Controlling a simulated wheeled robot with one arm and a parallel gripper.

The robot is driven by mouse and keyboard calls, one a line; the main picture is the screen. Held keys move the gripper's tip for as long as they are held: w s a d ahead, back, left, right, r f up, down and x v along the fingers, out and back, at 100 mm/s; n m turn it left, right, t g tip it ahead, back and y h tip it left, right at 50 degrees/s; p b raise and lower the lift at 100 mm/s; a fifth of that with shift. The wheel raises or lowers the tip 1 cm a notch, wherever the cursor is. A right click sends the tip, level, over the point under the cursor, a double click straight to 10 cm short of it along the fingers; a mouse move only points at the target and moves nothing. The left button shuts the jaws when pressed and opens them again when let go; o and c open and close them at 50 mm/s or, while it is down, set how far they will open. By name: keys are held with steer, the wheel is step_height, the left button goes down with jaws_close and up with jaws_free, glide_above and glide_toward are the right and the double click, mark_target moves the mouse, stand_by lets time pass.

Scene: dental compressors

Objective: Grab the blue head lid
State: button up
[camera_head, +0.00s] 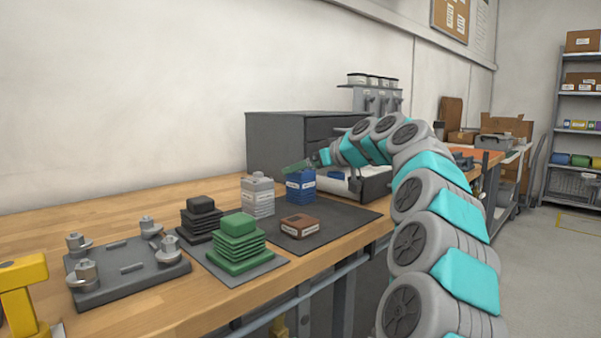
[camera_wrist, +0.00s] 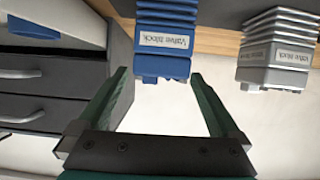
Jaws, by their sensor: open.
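A blue finned block (camera_head: 300,187) stands upright on the dark mat in the head view. In the wrist view, which looks upside down, the blue block (camera_wrist: 163,42) carries a label reading "Valve Block". Its top end lies between my fingertips in that picture. My gripper (camera_wrist: 158,73) is open and empty, with green fingers. In the head view my gripper (camera_head: 299,166) is right at the block's top; I cannot tell if it touches. A smaller blue piece (camera_wrist: 34,28) lies in the open drawer. No piece is clearly marked as the head lid.
A grey "Valve Block" (camera_head: 258,196) stands close left of the blue one. A brown block (camera_head: 299,226) lies in front on the mat (camera_head: 348,216). Green (camera_head: 236,240) and black (camera_head: 201,217) finned parts stand further left. The dark drawer cabinet (camera_head: 278,145) is behind.

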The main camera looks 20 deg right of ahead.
steer(key=shift+x, duration=0.95)
steer(key=shift+s, duration=0.1)
steer(key=c, duration=1.5)
